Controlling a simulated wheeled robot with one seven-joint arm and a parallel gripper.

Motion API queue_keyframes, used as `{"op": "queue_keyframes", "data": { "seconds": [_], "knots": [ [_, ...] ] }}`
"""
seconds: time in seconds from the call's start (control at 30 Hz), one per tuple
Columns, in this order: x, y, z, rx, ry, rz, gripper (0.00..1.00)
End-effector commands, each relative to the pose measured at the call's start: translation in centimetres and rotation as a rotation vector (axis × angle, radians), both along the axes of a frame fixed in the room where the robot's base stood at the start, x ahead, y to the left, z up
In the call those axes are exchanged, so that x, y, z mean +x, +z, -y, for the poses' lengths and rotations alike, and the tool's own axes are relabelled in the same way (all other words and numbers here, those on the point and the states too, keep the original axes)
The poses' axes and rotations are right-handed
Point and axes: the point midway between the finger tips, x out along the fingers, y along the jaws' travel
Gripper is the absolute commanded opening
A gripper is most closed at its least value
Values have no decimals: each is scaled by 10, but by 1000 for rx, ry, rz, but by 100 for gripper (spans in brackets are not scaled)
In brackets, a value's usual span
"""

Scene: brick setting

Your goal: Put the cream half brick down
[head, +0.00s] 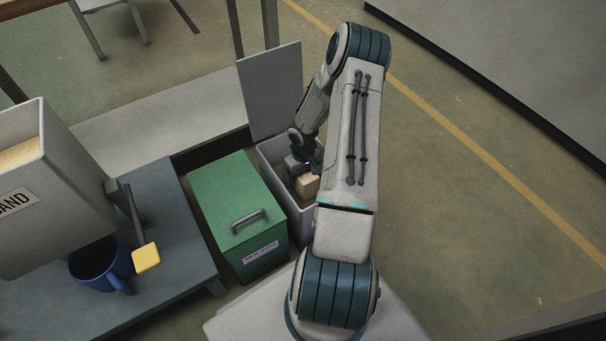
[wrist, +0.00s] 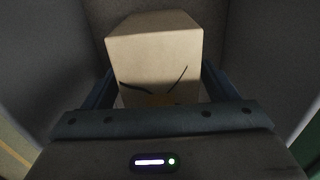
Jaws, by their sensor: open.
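The cream half brick (head: 306,185) is inside an open grey-white bin (head: 273,160) in the head view. In the wrist view the cream half brick (wrist: 155,60) is between the fingers of my gripper (wrist: 165,95), with dark marks on its face. My gripper (head: 303,165) reaches down into the bin, and its jaws are open around the brick. The bin's dark inner walls surround the brick in the wrist view. What the brick rests on is hidden.
A green lidded box (head: 238,205) with a handle stands left of the bin. The bin's lid (head: 270,90) stands raised behind it. A dark table (head: 150,200) at left bears a blue mug (head: 97,266) and a grey "SAND" container (head: 50,190). The floor at right is clear.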

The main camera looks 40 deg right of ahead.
Motion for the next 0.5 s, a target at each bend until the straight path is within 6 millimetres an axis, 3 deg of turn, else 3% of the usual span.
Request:
{"op": "queue_keyframes", "data": {
  "seconds": [0.5],
  "knots": [
    [0, 101, 1, -2, 0, 1, 80]
  ]
}}
